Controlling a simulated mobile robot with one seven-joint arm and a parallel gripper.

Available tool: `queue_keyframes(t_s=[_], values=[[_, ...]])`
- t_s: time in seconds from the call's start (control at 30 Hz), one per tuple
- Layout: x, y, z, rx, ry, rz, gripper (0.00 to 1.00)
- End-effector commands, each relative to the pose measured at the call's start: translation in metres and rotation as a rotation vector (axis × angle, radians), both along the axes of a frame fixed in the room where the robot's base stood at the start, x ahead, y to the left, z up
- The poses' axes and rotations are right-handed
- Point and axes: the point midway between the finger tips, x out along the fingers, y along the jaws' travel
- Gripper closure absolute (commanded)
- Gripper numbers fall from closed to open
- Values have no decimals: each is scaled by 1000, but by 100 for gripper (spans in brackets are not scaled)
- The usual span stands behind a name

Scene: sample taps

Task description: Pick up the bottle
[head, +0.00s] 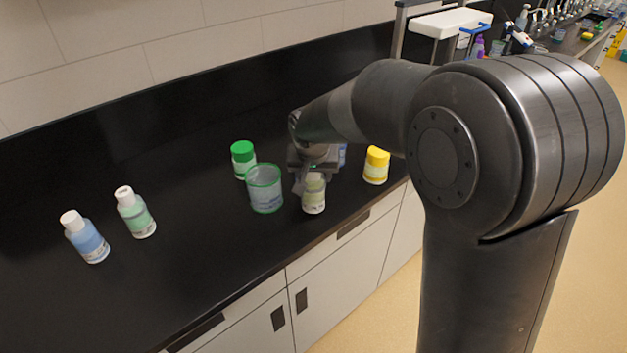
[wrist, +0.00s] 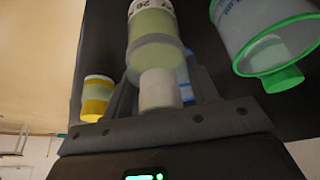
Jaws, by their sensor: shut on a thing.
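A small bottle with pale yellow-green contents and a label (head: 314,198) is upright under my gripper (head: 313,177), near the counter's front edge. In the wrist view the bottle (wrist: 153,28) is between my two fingers, with its white cap nearest the palm. My gripper (wrist: 160,80) is shut on it around the upper part. The gripper hides the bottle's top in the head view. I cannot tell whether its base touches the counter.
A green-rimmed beaker (head: 265,190) stands close on the left. A green-capped jar (head: 243,160) is behind it, and a yellow-capped jar (head: 376,166) stands right. A blue item (head: 342,154) is partly hidden behind my gripper. Two white-capped bottles, blue (head: 86,238) and green (head: 136,213), stand far left.

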Motion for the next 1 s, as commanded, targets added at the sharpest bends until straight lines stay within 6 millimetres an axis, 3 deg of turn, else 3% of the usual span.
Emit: queue_keyframes(t_s=[0.17,0.53,0.73,1.0], values=[[1,0,32,3,-6,-1,91],[-16,-82,79,2,-5,-4,91],[-21,-107,94,1,-3,-2,91],[-22,-115,101,1,-2,0,91]])
